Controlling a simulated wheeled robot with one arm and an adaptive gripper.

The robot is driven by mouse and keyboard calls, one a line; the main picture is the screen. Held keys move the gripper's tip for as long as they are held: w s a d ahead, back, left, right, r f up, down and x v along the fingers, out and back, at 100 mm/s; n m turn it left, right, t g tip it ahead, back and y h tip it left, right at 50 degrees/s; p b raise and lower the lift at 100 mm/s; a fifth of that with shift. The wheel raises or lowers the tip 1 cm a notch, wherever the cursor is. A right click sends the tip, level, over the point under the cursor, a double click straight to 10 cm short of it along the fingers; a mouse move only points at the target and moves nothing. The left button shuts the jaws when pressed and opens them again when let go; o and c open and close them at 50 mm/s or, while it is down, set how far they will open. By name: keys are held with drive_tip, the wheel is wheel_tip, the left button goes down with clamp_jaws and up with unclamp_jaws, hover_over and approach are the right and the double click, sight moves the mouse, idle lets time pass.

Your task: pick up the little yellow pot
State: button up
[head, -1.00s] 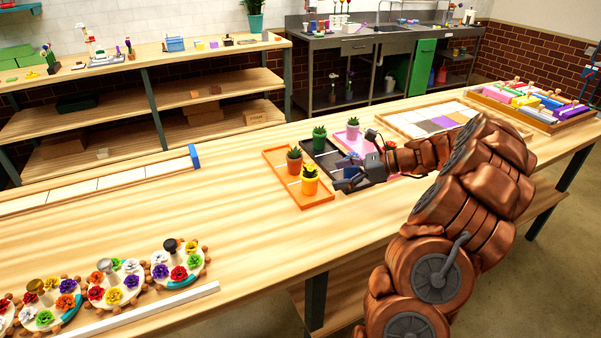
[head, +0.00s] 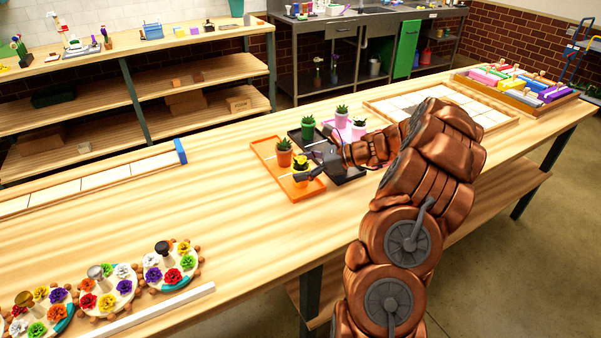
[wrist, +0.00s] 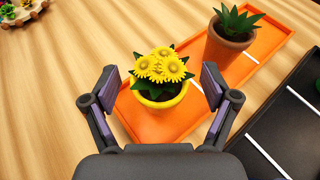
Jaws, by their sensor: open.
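The little yellow pot (wrist: 160,108) holds yellow flowers with green leaves and stands upright on the orange tray (wrist: 262,52). In the head view the yellow pot (head: 301,178) is partly hidden by my gripper (head: 308,168). In the wrist view my gripper (wrist: 160,82) is open, with one finger on each side of the pot and its flowers. I see gaps between the fingers and the pot, and nothing is held.
A terracotta pot (wrist: 229,40) with a spiky plant stands behind it on the same tray. A black tray (wrist: 290,125) lies close on the right. A pink tray (head: 345,130) is beyond it. Bare table lies left of the orange tray.

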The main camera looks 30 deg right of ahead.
drive_tip(key=shift+w+a, duration=0.1)
drive_tip(key=shift+f, duration=0.1)
drive_tip(key=shift+c, duration=0.2)
drive_tip(key=c, duration=1.5)
